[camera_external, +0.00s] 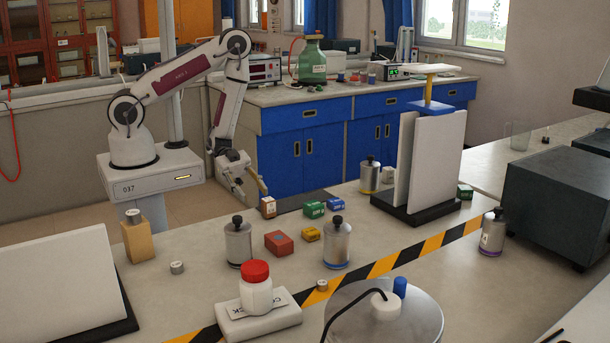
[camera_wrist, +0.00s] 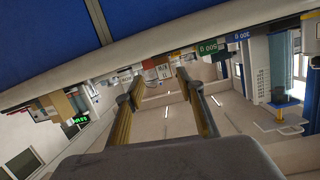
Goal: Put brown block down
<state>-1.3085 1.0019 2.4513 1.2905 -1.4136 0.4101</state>
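A small brown block (camera_external: 268,207) with a pale label stands at the far edge of the bench in the external view. My gripper (camera_external: 253,194) is just behind and above it, pointing down toward that edge. Its two fingers are spread apart, with nothing visible held between them. In the wrist view my gripper (camera_wrist: 157,84) also shows its tan-padded fingers apart with an empty gap. Whether the fingertips touch the brown block cannot be told. I cannot pick out the brown block surely in the wrist view.
A red block (camera_external: 278,243), a yellow block (camera_external: 307,234), green (camera_external: 313,210) and blue (camera_external: 335,205) blocks and metal weights (camera_external: 238,242) crowd the bench nearby. A tan block (camera_external: 137,240) bears a small weight. Bench left of the red block has free room.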

